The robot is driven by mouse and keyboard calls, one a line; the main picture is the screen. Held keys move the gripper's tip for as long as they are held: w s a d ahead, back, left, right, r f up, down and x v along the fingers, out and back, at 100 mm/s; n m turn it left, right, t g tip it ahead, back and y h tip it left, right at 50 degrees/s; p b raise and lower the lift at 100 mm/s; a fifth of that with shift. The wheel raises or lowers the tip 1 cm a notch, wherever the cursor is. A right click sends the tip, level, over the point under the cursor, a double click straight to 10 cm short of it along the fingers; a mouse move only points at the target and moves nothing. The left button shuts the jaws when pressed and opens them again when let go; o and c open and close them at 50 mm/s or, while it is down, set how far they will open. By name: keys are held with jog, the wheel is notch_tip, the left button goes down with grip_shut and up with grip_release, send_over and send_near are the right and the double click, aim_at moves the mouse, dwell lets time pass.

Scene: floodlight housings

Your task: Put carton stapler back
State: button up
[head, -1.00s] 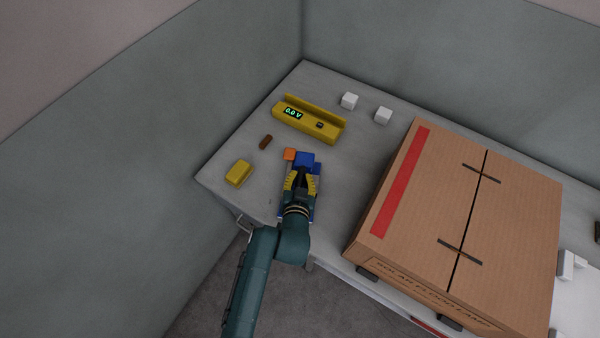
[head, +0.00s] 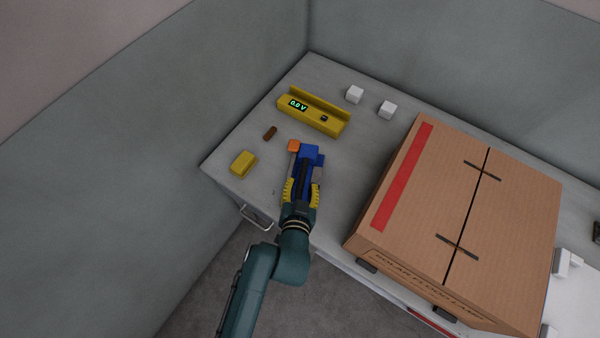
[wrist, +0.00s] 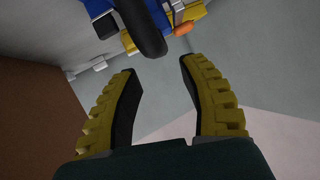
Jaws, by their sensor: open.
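The carton stapler, a blue body (head: 309,153) with a dark handle, is on the grey table near its front left part. In the wrist view its blue body (wrist: 101,7) is at the top edge, with the black rounded handle (wrist: 147,32) pointing toward my fingers. My gripper (head: 302,184) is open, with yellow ribbed fingers at the handle side of the stapler. In the wrist view my gripper (wrist: 157,65) has an empty gap, and the handle end appears just beyond the fingertips. My gripper partly hides the stapler in the head view.
An orange block (head: 294,146) is beside the stapler. A yellow voltage device (head: 313,117), brown piece (head: 270,133), yellow block (head: 243,163) and white cubes (head: 355,94) lie around. A large cardboard box (head: 465,230) fills the right side. Clear table lies between stapler and box.

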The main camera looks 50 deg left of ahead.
jog(key=v, duration=0.5)
jog(key=shift+r, duration=0.1)
jog(key=w+d+r+m+t+h, duration=0.1)
jog(key=w+d+r+t, duration=0.3)
jog(key=r, duration=0.7)
jog(key=w+d+r+m+t+h, duration=0.1)
jog(key=w+d+r+t, duration=0.1)
jog(key=w+d+r, duration=0.65)
jog(key=s+d+r+m+t+h, duration=0.1)
jog(key=s+d+r+t+h, duration=0.15)
jog(key=d+r, duration=0.45)
jog(key=s+d+r+m+t+h, duration=0.2)
jog(key=d+r+h, duration=0.1)
jog(key=r, duration=0.8)
jog(key=s+d+r+m+t+h, duration=0.1)
jog(key=s+d+r+t+h, duration=0.15)
jog(key=d+r, duration=0.45)
notch_tip(320, 180, up, 32)
jog(key=a+p, duration=0.2)
jog(key=p, duration=2.9)
jog(key=shift+w+a+g, duration=0.15)
jog(key=shift+a+g, duration=0.15)
jog(key=shift+g, duration=0.1)
